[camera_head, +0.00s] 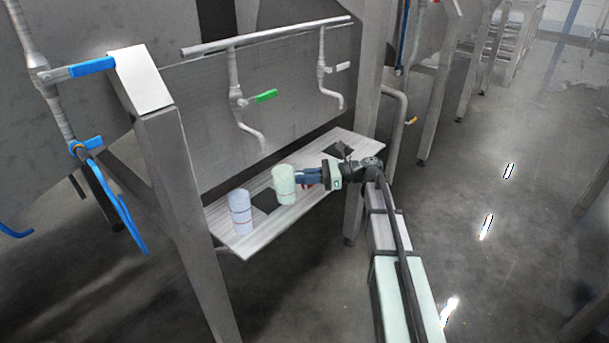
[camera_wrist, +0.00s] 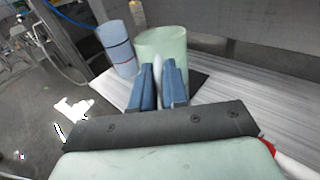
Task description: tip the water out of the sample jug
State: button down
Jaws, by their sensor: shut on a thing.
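A pale green jug (camera_head: 284,185) stands upright at the shelf, beside a black square mat. It also shows in the wrist view (camera_wrist: 160,42), just beyond my fingertips. My gripper (camera_head: 301,177) reaches it from the right. In the wrist view its blue fingers (camera_wrist: 158,88) are closed around a pale upright strip, which looks like the jug's handle. I cannot tell whether the jug's base touches the shelf. Its inside and any water are not visible.
A pale blue cylinder with dark bands (camera_head: 240,212) stands left of the jug on the narrow shelf (camera_head: 238,245). One black mat (camera_head: 265,203) lies between them. A green-handled tap (camera_head: 265,96) and a white-handled tap (camera_head: 343,66) hang above. A steel post (camera_head: 185,200) stands left.

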aim_at(292, 173)
jog(key=a+r+h, duration=0.1)
jog(key=h, duration=0.1)
jog(key=a+r+n+h, duration=0.1)
jog(key=h, duration=0.1)
jog(key=a+r+h, duration=0.1)
jog(key=h, duration=0.2)
jog(key=shift+s+n+t, duration=0.4)
jog(key=shift+s+a+r+h, duration=0.15)
jog(key=shift+a+h, duration=0.3)
jog(key=shift+h, duration=0.35)
jog(key=shift+s+a+n+t+h, duration=0.2)
jog(key=shift+a+h, duration=0.35)
jog(key=shift+h, duration=0.45)
jog(key=shift+s+a+n+t+h, duration=0.1)
jog(key=shift+a+n+t+h, duration=0.2)
jog(key=shift+a+h, duration=0.5)
jog(key=shift+d, duration=0.25)
